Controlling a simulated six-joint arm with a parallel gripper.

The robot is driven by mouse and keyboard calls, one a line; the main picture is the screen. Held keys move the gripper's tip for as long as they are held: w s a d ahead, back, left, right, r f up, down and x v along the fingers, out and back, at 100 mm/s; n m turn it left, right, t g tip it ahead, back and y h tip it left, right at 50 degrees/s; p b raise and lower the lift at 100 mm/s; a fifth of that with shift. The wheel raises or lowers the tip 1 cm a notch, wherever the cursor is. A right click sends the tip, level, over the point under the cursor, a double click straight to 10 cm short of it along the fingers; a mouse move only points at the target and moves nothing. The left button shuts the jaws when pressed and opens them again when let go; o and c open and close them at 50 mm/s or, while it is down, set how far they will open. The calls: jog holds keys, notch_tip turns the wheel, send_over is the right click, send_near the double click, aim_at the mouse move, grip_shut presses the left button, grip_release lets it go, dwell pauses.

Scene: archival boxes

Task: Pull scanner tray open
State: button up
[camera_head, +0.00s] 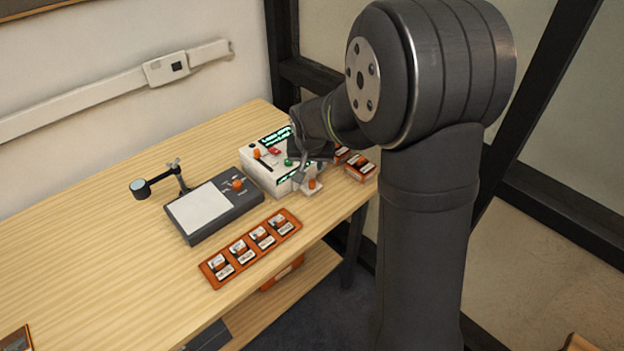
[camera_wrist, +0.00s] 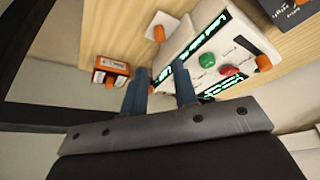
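The scanner is a white box (camera_head: 262,172) with green-lit displays, at the back right of the table; it also shows in the wrist view (camera_wrist: 235,48). A small white tray front (camera_head: 318,190) with an orange knob (camera_head: 312,184) juts from its right-front side, low down. In the wrist view the orange knob (camera_wrist: 159,34) stands on the white tray piece (camera_wrist: 172,22), beyond my fingertips. My gripper (camera_wrist: 162,72) is open and empty, its two fingers apart. In the head view my gripper (camera_head: 302,174) is beside the scanner's front, partly hidden by my arm.
A grey device with a white pad (camera_head: 200,210) and an orange knob stands left of the scanner. An orange rack (camera_head: 250,248) with several cartridges lies in front. Orange boxes (camera_head: 359,168) stand right of the scanner, near the table edge. A dark stand (camera_head: 160,184) is at left.

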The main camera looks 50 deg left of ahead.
aim_at(312, 181)
jog(key=x, duration=1.1)
jog(key=shift+a+f, duration=0.1)
jog(key=shift+f, duration=0.1)
grip_shut()
